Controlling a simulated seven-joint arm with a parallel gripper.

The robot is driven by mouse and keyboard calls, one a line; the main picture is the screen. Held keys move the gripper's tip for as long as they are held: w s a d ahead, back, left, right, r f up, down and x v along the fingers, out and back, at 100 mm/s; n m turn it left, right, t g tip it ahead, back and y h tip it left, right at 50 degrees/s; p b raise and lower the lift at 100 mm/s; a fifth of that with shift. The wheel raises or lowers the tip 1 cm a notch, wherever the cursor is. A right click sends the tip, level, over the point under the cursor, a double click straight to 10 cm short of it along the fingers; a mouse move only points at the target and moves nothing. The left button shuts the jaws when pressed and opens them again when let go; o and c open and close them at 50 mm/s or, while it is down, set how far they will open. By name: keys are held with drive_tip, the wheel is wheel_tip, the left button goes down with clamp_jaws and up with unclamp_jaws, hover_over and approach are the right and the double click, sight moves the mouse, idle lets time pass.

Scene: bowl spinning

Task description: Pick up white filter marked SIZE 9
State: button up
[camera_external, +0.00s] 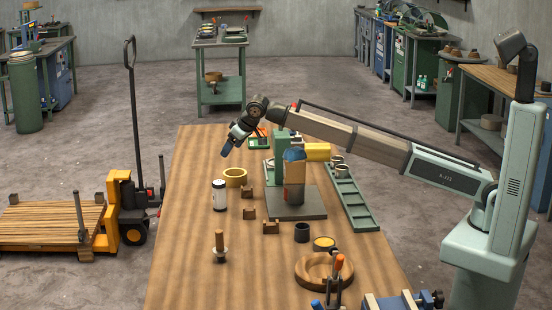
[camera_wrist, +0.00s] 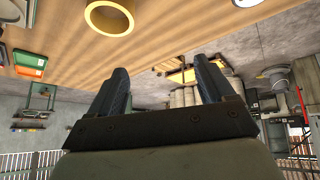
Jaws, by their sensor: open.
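The white filter (camera_external: 219,197) is a white cylinder with dark bands, standing upright on the wooden table, left of the yellow ring. Its SIZE 9 marking is too small to read. In the wrist view, a pale round piece at the top edge (camera_wrist: 246,2) may be the filter, mostly cut off. My gripper (camera_external: 226,150) is in the air above the far left part of the table, apart from the filter. In the wrist view its two dark fingers (camera_wrist: 162,75) are spread with nothing between them.
A yellow ring (camera_external: 235,177) lies close to the filter. Small brown blocks (camera_external: 249,213) and a wooden peg (camera_external: 219,246) stand nearer the front. A machine on a grey base (camera_external: 308,212) and a green tray (camera_external: 357,212) are to the right.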

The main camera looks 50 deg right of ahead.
sight(218, 192)
drive_tip(key=s+a+f+n+g+y, duration=0.1)
drive_tip(key=s+a+n+g, duration=0.15)
drive_tip(key=s+a, duration=0.55)
drive_tip(key=shift+m, duration=0.35)
drive_tip(key=x, duration=0.8)
drive_tip(key=shift+a+f, duration=0.25)
drive_tip(key=shift+f, duration=0.15)
drive_tip(key=w+f, duration=0.1)
drive_tip(key=w+a+f, duration=0.1)
drive_tip(key=f, duration=0.1)
drive_tip(key=shift+w+a+f, duration=0.25)
drive_tip(key=shift+w+f, duration=0.1)
drive_tip(key=shift+f, duration=0.35)
drive_tip(key=c, duration=1.1)
